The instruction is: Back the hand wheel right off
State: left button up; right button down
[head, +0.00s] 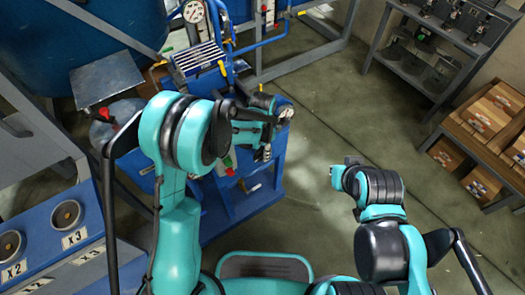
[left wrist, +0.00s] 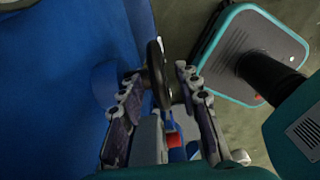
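The hand wheel (left wrist: 156,76) shows in the left wrist view as a dark disc seen nearly edge-on, in front of the blue machine. My left gripper (left wrist: 158,76) has one finger on each side of it, with a gap visible beside the wheel, so the fingers look open around it. In the head view my left gripper (head: 264,138) is at the front of the blue machine (head: 235,205), and I cannot make out the wheel there. My right gripper (head: 339,173) is over open floor, away from the machine; its fingers are too small to judge.
A pressure gauge (head: 193,11) and blue pipes stand behind the machine. A blue bench (head: 70,250) with round sockets is at the lower left. A metal shelf (head: 440,50) and a wooden rack with boxes (head: 485,118) are at right. The middle floor is clear.

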pick_arm(q)
grip_shut()
jog(key=shift+s+a+f+t+h+b, duration=0.1)
jog(key=shift+a+t+h+b, duration=0.1)
jog(key=shift+t+h+b, duration=0.3)
jog(key=shift+s+a+f+t+h+b, duration=0.1)
jog(key=shift+a+t+h+b, duration=0.1)
jog(key=shift+t+h, duration=0.35)
jog(key=shift+d+r+h+b, duration=0.1)
jog(key=shift+h+b, duration=0.2)
jog(key=shift+h, duration=0.35)
jog(key=shift+o, duration=0.3)
grip_release()
jog(key=shift+r, duration=0.1)
jog(key=v, duration=1.2)
jog(key=shift+s, duration=0.2)
